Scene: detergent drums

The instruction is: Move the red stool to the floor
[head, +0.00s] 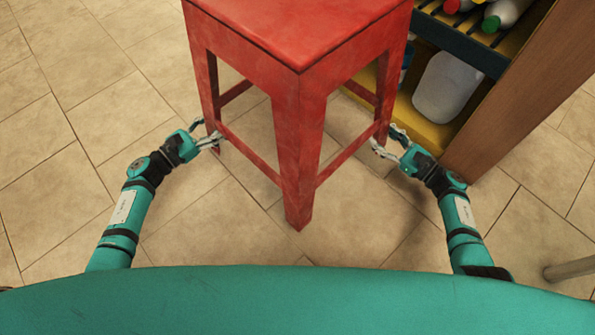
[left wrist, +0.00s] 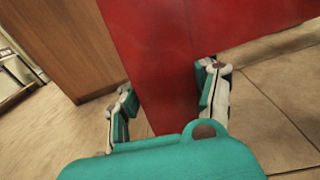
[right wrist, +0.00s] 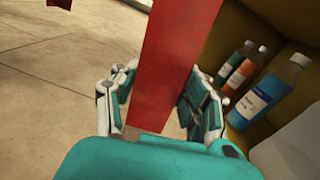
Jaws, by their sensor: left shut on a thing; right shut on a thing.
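The red stool (head: 300,115) stands upright in the middle of the head view, one corner leg towards me, its seat cut off by the top edge. My left gripper (head: 207,136) is shut on the stool's left leg, low down; the leg also shows between its fingers in the left wrist view (left wrist: 165,85). My right gripper (head: 389,143) is shut on the right leg, which shows between its fingers in the right wrist view (right wrist: 165,70). I cannot tell whether the leg ends touch the floor (head: 75,200).
A wooden shelf unit (head: 530,90) stands close on the right, behind my right gripper. It holds a white jug (head: 447,88) and several bottles, such as a blue one (right wrist: 268,95). A metal tube (head: 570,268) shows at the lower right. The tiled floor on the left is clear.

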